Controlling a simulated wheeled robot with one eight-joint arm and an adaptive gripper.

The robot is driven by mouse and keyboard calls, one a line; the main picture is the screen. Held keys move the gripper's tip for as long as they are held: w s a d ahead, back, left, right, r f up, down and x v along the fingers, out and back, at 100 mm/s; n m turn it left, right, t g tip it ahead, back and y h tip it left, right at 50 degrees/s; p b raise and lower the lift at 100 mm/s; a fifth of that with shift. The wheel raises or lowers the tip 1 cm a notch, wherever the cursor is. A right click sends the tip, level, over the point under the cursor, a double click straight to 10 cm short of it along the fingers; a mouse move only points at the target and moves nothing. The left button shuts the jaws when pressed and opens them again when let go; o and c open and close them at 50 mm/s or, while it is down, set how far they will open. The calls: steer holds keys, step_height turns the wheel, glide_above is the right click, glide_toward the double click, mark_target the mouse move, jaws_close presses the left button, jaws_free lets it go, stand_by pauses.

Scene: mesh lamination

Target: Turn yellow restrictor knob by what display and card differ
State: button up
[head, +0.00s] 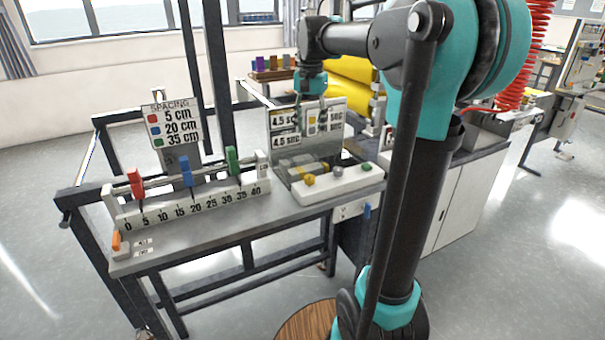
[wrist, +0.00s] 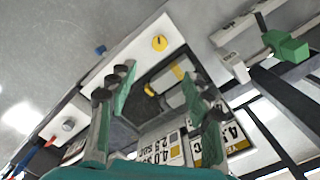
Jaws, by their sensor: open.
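A yellow knob (head: 309,180) sits on a white control box (head: 325,188) at the bench's right end; it also shows in the wrist view (wrist: 159,43), beyond my fingertips. A grey panel (head: 337,108) stands behind, with two readouts at left, both seeming to read 4.5 s. A card (head: 325,117) on it has a yellow square; in the wrist view it seems to read 4.0 and 2.5 sec, partly hidden by a finger. My gripper (head: 310,118) is open and empty, pointing down before the panel, above and apart from the knob. Its fingers (wrist: 158,88) frame the wrist view.
A grey knob (head: 337,171) and a greenish one (head: 366,167) share the box. A clear cylinder with yellow parts (head: 297,169) lies behind it. At left, a ruler (head: 190,208) carries red, blue and green markers below a SPACING card (head: 170,122).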

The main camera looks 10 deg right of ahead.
mark_target(310, 177)
step_height(310, 177, down, 17)
steer(key=shift+r, duration=0.1)
stand_by(0.3)
steer(key=c, duration=1.1)
jaws_close()
